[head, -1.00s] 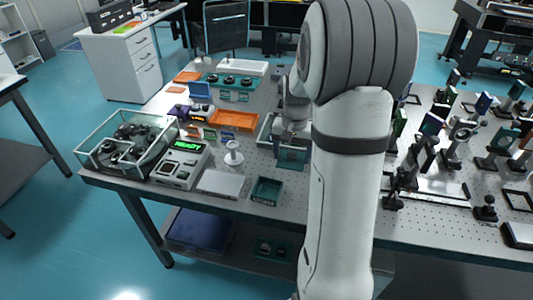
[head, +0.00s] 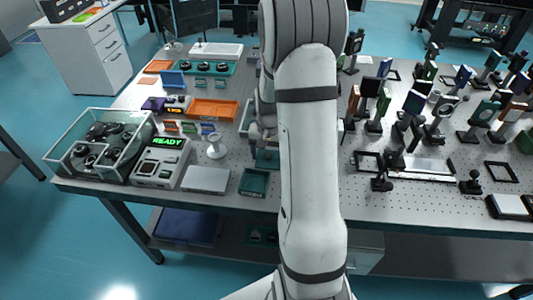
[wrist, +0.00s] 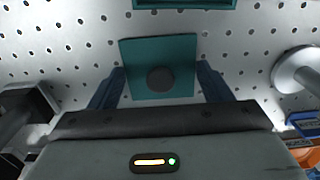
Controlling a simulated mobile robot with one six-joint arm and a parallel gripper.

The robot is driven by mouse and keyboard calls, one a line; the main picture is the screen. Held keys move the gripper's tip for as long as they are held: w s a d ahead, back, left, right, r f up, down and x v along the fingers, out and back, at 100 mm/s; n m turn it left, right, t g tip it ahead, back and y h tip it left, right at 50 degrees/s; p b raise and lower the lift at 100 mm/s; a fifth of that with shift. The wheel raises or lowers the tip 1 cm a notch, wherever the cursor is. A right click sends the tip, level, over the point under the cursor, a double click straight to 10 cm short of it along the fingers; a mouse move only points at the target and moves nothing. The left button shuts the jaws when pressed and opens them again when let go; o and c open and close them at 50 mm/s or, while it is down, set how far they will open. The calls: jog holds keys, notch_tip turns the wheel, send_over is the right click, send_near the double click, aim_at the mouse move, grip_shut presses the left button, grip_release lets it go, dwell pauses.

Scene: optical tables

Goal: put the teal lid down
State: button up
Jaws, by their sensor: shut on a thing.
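The teal lid (wrist: 145,88) is a flat square plate with a dark round knob (wrist: 160,79) in its middle, seen in the wrist view. My gripper (wrist: 160,84) has one finger at each side of the lid and is shut on it. In the head view the lid (head: 267,159) shows in part beside my arm, just behind the small teal tray (head: 254,183). My gripper (head: 263,138) is above it there, partly hidden by my arm. I cannot tell whether the lid touches the table.
The perforated table (head: 220,155) has bare surface around the lid. A white round-topped post (head: 215,146), a pale flat plate (head: 206,179) and an orange tray (head: 214,109) lie left. A device reading READY (head: 160,163) stands further left. Optical mounts (head: 413,110) crowd the right.

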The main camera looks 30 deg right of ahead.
aim_at(268, 154)
jog(key=shift+f, duration=0.1)
jog(key=shift+f, duration=0.2)
jog(key=o, duration=1)
jog(key=shift+r, duration=0.1)
notch_tip(268, 154, up, 12)
jog(key=s+a+r+n+t, duration=0.1)
jog(key=s+a+r+n, duration=0.1)
jog(key=s+a, duration=0.2)
jog(key=s+a+r+n+t, duration=0.1)
jog(key=s+a+r+n, duration=0.1)
jog(key=s+a, duration=0.3)
jog(key=s+a+r+n, duration=0.2)
jog(key=s+a, duration=0.3)
jog(key=s, duration=0.5)
jog(key=shift+a+r+n+t+b, duration=0.15)
jog(key=shift+r+n+t, duration=0.05)
jog(key=shift+r, duration=0.25)
jog(key=shift+a+r+n+t+b, duration=0.1)
jog(key=shift+r+n+t+b, duration=0.1)
jog(key=shift+r, duration=0.2)
